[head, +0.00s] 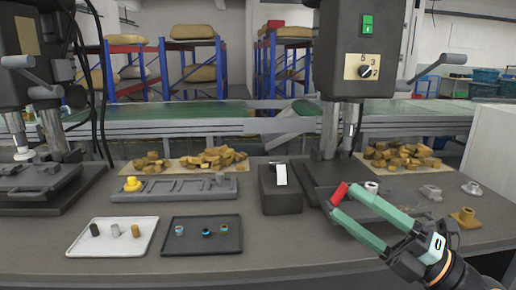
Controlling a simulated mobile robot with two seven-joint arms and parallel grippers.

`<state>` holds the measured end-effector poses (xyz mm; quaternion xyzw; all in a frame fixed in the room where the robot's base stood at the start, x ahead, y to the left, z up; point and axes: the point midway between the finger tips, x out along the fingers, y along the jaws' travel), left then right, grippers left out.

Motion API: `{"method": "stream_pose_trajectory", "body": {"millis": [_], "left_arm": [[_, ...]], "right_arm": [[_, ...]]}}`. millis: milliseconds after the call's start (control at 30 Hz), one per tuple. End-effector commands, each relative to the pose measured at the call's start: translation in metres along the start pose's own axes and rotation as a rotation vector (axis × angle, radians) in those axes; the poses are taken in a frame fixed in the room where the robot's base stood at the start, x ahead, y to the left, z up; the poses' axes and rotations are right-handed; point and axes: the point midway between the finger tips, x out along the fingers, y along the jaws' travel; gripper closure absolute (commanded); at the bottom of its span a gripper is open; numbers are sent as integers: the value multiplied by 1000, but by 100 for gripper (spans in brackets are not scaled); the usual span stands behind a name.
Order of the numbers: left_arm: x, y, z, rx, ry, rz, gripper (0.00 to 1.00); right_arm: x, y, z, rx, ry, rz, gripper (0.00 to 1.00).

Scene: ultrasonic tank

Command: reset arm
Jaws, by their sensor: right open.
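My right gripper (337,203) reaches in from the lower right. Its two green fingers are apart, and a red piece shows at the tip of the upper finger. I see nothing clearly held between them. It is over the bench, in front of the right machine's base. My left gripper is not in view.
A white tray (79,246) and a black tray (229,248) hold small cylindrical parts. A grey fixture (222,190) bears a yellow piece (132,184). A dark box (281,201) stands mid-bench. Machines (351,50) rise left and right. Small metal parts (466,217) lie at right.

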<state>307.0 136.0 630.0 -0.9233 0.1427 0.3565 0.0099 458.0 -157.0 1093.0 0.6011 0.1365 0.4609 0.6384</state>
Motion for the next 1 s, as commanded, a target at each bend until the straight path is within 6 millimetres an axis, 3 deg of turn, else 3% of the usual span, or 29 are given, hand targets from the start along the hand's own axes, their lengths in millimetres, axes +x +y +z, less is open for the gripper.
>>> {"method": "stream_pose_trajectory", "body": {"millis": [167, 267, 367, 467, 600, 767, 800, 1000], "left_arm": [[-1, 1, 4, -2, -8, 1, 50], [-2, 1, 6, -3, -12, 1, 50], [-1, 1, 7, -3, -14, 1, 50], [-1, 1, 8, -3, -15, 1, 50], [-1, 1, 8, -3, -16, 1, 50], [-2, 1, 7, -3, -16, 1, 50], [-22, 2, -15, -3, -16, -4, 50], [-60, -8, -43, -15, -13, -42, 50]], "right_arm": [[-44, -91, 9, 557, -373, 76, 24], [-82, -157, 0, 829, -608, 39, 24], [-120, -217, -27, 1053, -812, -35, 24], [-158, -269, -69, 1253, -992, -132, 24], [-206, -324, -148, 1511, -1212, -299, 24], [-250, -355, -256, 1792, -1414, -520, 24], [-238, -327, -235, 1759, -1405, -493, 24], [-234, -281, -217, 1737, -1433, -465, 24]]}}
